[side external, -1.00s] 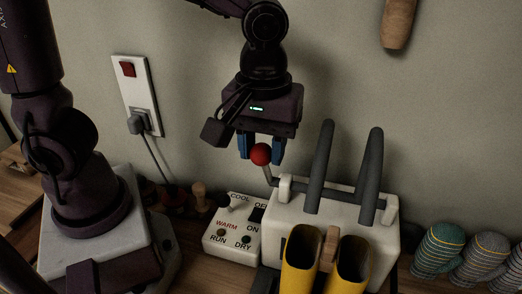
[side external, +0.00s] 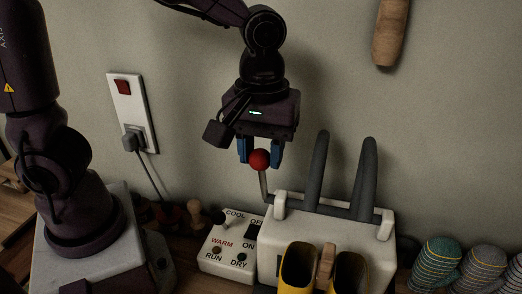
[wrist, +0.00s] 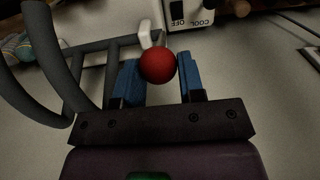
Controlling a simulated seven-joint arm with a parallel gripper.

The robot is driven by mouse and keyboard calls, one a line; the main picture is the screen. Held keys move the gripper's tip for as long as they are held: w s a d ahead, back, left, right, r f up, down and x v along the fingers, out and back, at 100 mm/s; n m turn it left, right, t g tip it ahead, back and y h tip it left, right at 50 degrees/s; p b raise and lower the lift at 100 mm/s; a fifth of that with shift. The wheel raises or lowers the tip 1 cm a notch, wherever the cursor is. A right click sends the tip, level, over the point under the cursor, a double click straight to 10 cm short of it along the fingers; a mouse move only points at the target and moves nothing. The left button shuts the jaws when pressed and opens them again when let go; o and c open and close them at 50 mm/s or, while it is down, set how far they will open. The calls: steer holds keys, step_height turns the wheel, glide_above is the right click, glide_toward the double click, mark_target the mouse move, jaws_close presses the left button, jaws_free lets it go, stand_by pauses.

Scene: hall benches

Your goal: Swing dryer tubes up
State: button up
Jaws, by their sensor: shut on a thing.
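The boot dryer is a cream box (side external: 335,231) with two dark grey tubes on a cross bar, the left tube (side external: 319,170) and the right tube (side external: 366,180). Both tubes point up, leaning slightly. A lever with a red ball knob (side external: 259,159) rises at the bar's left end. My gripper (side external: 260,152) points down with its blue fingers shut on the knob. In the wrist view the knob (wrist: 158,66) sits between the fingers, and the tubes (wrist: 50,60) show at left. Yellow boots (side external: 299,268) stand in front, hiding part of the box.
A switch box (side external: 229,247) with COOL/WARM and RUN/DRY markings stands left of the dryer. A wall socket (side external: 124,92) with a plug and cable is behind. Striped rolled items (side external: 437,260) lie at right. A wooden handle (side external: 390,35) hangs above.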

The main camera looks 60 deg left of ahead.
steer(key=shift+w+a+r, duration=0.25)
steer(key=shift+w+a, duration=0.65)
steer(key=shift+w+a, duration=0.35)
steer(key=o, duration=0.7)
step_height(320, 180, up, 7)
stand_by(0.6)
